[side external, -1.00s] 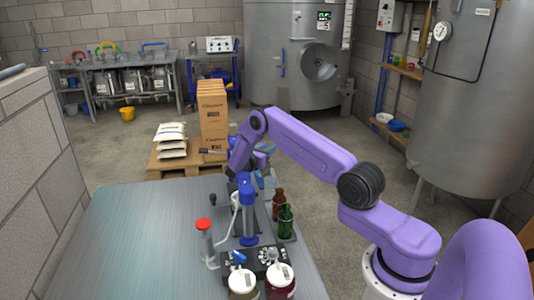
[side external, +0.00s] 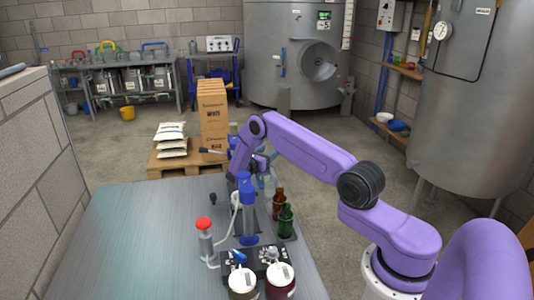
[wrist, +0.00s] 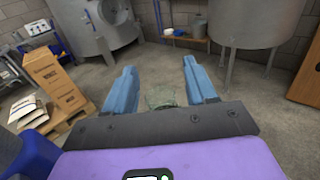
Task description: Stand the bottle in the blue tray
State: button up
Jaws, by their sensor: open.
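In the wrist view my gripper (wrist: 160,72) has its two blue fingers wide apart. A see-through greenish glass object (wrist: 163,96), perhaps the bottle, shows between them, near the palm; I cannot tell whether it touches either finger. In the side external view my gripper (side external: 266,181) is small and partly hidden by my arm and a blue-topped post. A brown bottle (side external: 278,206) and a green bottle (side external: 286,222) stand upright just in front of it, near the table's right edge. I cannot make out a blue tray clearly in either view.
A blue post (side external: 247,212) with a white hose and a red-topped stand (side external: 205,240) rise from the metal table (side external: 130,240). Two white-lidded jars (side external: 243,283) stand at the front. The table's left half is clear. A pallet with boxes (side external: 212,115) stands behind.

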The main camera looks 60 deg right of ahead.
jog(key=shift+a+r, duration=0.1)
jog(key=shift+r, duration=0.05)
jog(key=a, duration=1.1)
jog(key=shift+a, duration=0.4)
jog(key=w+a+r+n+t+y, duration=0.1)
jog(key=w+a+t, duration=0.1)
jog(key=a, duration=0.3)
jog(key=w+a+r+t+y, duration=0.2)
jog(key=a+t, duration=0.1)
jog(key=a, duration=0.2)
jog(key=s+a+r+m+y, duration=0.1)
jog(key=s+a+r+y, duration=0.15)
jog(key=s+a, duration=0.3)
jog(key=s+a+r+m+y, duration=0.2)
jog(key=s+a+y, duration=0.15)
jog(key=a, duration=0.35)
jog(key=s+a+r+m+g+y, duration=0.1)
jog(key=s+a+r+g+y, duration=0.1)
jog(key=s, duration=1.4)
jog(key=s+a+r+m+g+y, duration=0.2)
jog(key=s+y, duration=0.5)
jog(key=s, duration=1)
jog(key=shift+s+r+g, duration=0.3)
jog(key=shift+r+g, duration=0.1)
jog(key=shift+r, duration=0.5)
jog(key=shift+a, duration=0.1)
